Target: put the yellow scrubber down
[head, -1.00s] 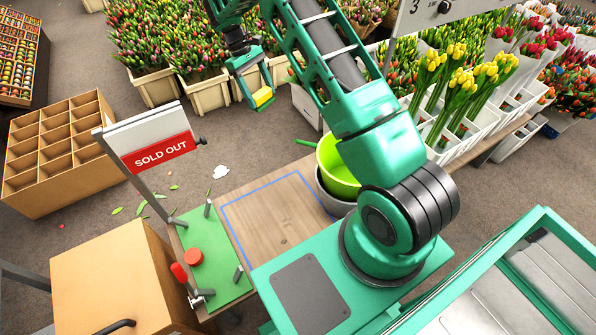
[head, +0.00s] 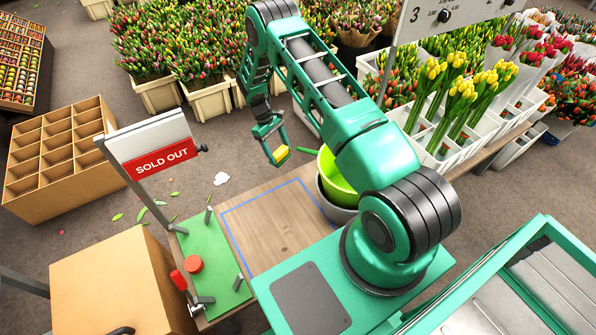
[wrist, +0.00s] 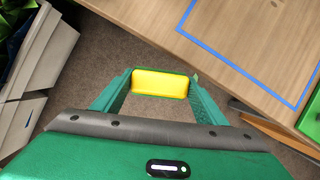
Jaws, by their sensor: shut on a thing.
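The yellow scrubber (head: 281,154) is a small yellow block with a dark green layer along its edge. My gripper (head: 277,155) is shut on it and holds it in the air just beyond the far edge of the wooden table (head: 270,232). In the wrist view the scrubber (wrist: 160,83) sits between the two green fingers, with floor behind it. A blue rectangle outline (head: 237,201) marks a bare area of the table top, and part of the outline (wrist: 226,62) shows in the wrist view at the upper right.
A lime green bucket (head: 334,174) in a grey one stands at the table's right. A green board (head: 218,262) with upright posts and a red knob lies at the left, by a SOLD OUT sign (head: 161,156). White tulip crates (head: 437,157) stand at the right.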

